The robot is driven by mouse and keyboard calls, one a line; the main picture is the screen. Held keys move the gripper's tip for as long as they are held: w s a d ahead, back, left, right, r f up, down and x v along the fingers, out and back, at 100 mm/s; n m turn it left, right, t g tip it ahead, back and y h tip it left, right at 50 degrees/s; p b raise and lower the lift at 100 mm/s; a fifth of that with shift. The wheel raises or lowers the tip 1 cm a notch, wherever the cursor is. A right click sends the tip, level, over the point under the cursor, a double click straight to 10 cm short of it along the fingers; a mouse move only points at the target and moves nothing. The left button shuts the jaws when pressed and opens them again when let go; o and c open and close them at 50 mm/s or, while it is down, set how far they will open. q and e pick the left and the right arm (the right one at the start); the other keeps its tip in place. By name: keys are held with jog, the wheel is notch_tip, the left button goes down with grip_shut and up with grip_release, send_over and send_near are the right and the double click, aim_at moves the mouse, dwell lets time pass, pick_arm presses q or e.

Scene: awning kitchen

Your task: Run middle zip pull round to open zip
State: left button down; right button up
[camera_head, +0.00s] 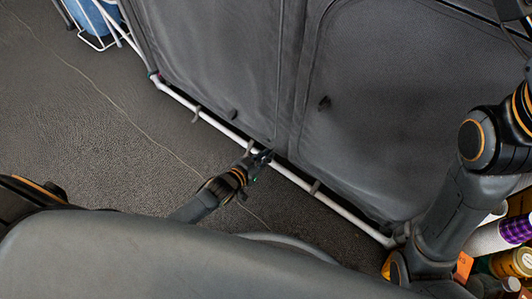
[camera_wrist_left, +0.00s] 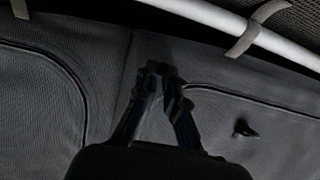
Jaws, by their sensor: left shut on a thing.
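The grey fabric cupboard front (camera_head: 225,60) has a vertical zip seam (camera_head: 279,75) between two panels. My left gripper (camera_head: 264,156) is at the low end of this seam, just by the white bottom rail. In the left wrist view its fingers (camera_wrist_left: 164,78) are closed together against the fabric at the seam (camera_wrist_left: 127,65). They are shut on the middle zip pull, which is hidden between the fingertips. A dark tab (camera_head: 324,102) sits on the right panel, and another (camera_head: 233,114) on the left panel. My right gripper is not seen; only its arm shows at the right.
A white rail (camera_head: 330,203) with grey straps runs along the cupboard's bottom edge; it also shows in the left wrist view (camera_wrist_left: 215,18). Jars and rolls (camera_head: 505,240) stand at the lower right. A white rack (camera_head: 95,40) is at the upper left. The grey floor (camera_head: 90,120) is clear.

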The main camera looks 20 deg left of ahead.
pick_arm(q)
jog(key=shift+s+d, duration=0.1)
jog(key=shift+d, duration=0.3)
jog(key=c, duration=1.4)
grip_release()
jog(key=shift+d, duration=0.1)
jog(key=v, duration=1.2)
jog(key=shift+f, duration=0.1)
